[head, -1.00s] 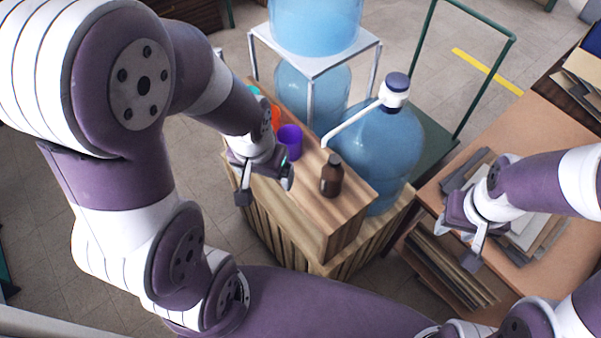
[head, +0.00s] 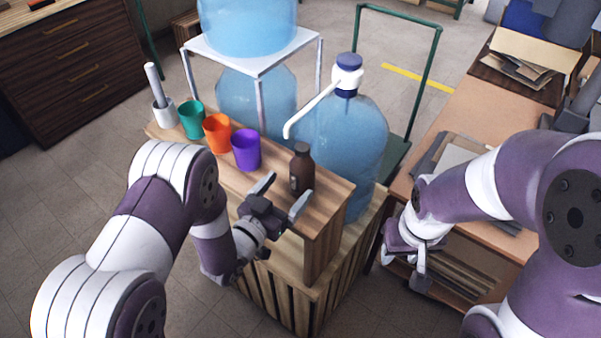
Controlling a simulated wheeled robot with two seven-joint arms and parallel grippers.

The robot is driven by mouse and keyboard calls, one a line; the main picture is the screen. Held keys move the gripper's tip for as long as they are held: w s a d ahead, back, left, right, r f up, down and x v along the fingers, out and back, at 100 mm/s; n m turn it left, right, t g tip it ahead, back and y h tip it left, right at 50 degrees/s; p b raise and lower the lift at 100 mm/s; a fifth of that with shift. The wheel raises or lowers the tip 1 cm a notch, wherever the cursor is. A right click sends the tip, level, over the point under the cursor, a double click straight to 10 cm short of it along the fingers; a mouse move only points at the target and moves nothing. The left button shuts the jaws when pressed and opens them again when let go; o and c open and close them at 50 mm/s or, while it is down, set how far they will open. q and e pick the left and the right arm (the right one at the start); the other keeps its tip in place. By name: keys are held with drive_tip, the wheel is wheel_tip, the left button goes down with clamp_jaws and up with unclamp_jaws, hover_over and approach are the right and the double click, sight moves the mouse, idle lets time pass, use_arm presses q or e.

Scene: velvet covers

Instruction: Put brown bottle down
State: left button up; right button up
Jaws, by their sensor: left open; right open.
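The brown bottle (head: 302,170) stands upright on the wooden shelf (head: 325,200), near its front right end. My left gripper (head: 284,192) is open, its two fingers pointing toward the bottle from the front left. The fingers are empty, and the bottle seems to stand just beyond their tips; whether they touch it I cannot tell.
A purple cup (head: 246,150), an orange cup (head: 217,134) and a teal cup (head: 192,120) stand in a row left of the bottle. A large blue water jug (head: 352,140) with a pump (head: 347,75) stands close behind. A desk (head: 460,110) with papers is at the right.

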sight(295, 182)
use_arm(q)
drive_tip(key=x, duration=0.1)
drive_tip(key=p+x, duration=0.1)
drive_tip(key=x, duration=0.3)
drive_tip(key=shift+d+r+p, duration=0.3)
drive_tip(key=shift+d+p, duration=0.05)
drive_tip(key=shift+w+d+f, duration=0.1)
drive_tip(key=shift+w+d, duration=0.15)
drive_tip(key=shift+w, duration=0.05)
drive_tip(key=shift+a, duration=0.1)
drive_tip(key=c, duration=1.5)
